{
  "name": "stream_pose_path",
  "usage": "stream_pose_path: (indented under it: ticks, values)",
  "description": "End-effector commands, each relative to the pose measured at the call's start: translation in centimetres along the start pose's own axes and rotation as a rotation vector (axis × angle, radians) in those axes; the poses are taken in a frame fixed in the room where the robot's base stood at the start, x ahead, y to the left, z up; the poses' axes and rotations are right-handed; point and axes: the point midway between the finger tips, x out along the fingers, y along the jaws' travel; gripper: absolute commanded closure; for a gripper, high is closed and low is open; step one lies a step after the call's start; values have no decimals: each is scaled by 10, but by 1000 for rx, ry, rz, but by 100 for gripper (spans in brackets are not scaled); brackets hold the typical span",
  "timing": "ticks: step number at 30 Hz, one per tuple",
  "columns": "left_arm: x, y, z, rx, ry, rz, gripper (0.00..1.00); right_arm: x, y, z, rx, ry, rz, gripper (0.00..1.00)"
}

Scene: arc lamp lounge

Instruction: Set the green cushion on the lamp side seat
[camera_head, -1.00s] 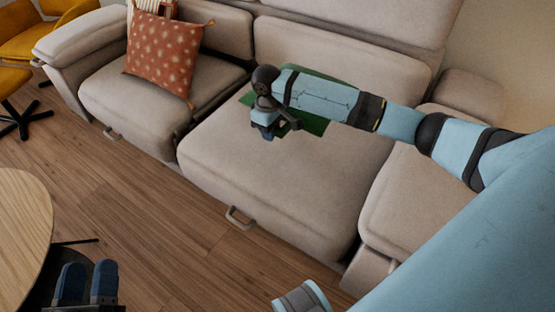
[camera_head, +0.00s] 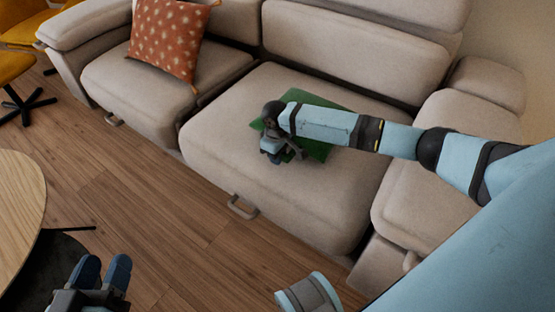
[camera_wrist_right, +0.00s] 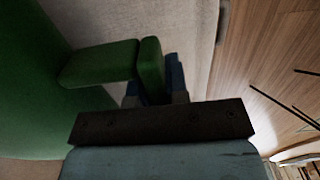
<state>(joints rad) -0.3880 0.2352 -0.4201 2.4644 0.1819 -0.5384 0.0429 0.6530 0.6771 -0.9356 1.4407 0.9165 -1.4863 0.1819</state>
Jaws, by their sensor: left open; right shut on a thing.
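The green cushion (camera_head: 318,150) lies over the large beige seat (camera_head: 215,150) right of the patterned pillow, looking flat and low; whether it touches the seat cannot be told. My right arm covers much of it. My right gripper (camera_head: 278,154) is at its near left edge. In the right wrist view the green cushion (camera_wrist_right: 40,100) fills the left side, and the right gripper (camera_wrist_right: 155,90) is shut on a green tab of it. My left gripper (camera_head: 102,274) is open and empty at the lower left, away from the sofa. No lamp shows.
An orange dotted pillow (camera_head: 167,40) leans on the left seat. A round wooden table (camera_head: 18,215) stands at the left edge, with yellow chairs (camera_head: 20,30) behind. The sofa's right armrest (camera_head: 480,95) lies beyond my right arm. Wooden floor in front is clear.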

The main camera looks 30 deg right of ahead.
Motion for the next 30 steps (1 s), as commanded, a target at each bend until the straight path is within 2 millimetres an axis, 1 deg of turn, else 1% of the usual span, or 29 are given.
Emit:
stream_pose_path:
  ticks: [1,11,12,14,15,24,28,30]
  values:
    - [0,-1,2,6,1,1,52,4,0,-1,0,2,1,100]
    - [0,1,-1,-1,-2,1,52,4,0,-1,1,1,0,100]
    - [0,1,0,-4,-4,1,52,5,0,-1,1,1,0,79]
    - [0,1,1,-4,-4,0,52,5,0,-1,1,2,0,65]
    - [0,1,1,-4,-4,0,52,5,0,-1,1,2,0,60]
    - [0,0,3,-2,-4,0,52,3,1,-1,0,2,1,60]
    - [0,1,-8,-3,0,1,52,-15,1,-1,1,3,0,60]
    - [-1,3,-14,-15,2,3,52,-30,1,-1,1,4,0,60]
